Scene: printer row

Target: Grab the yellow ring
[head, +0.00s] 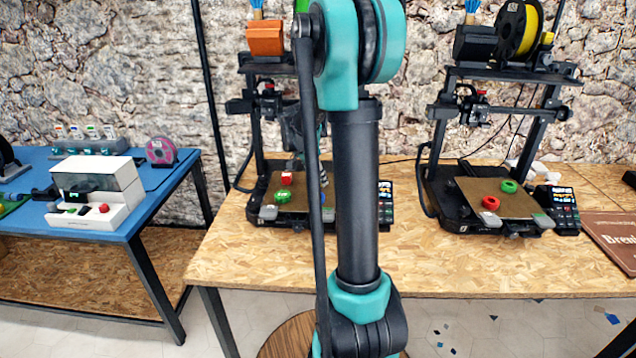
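I cannot make out a yellow ring in the head view; my arm covers part of the left printer bed. The bed of the right printer (475,196) carries a green ring (508,186) and a red ring (491,203). My gripper (322,178) hangs above the left printer bed, mostly hidden behind my arm. Whether it is open or shut cannot be seen.
A yellow filament spool (529,27) sits atop the right printer. A wooden table (270,262) holds both printers, with a brown book or box (612,235) at right. A blue table (165,178) stands left with a white machine (98,190). Stone wall behind.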

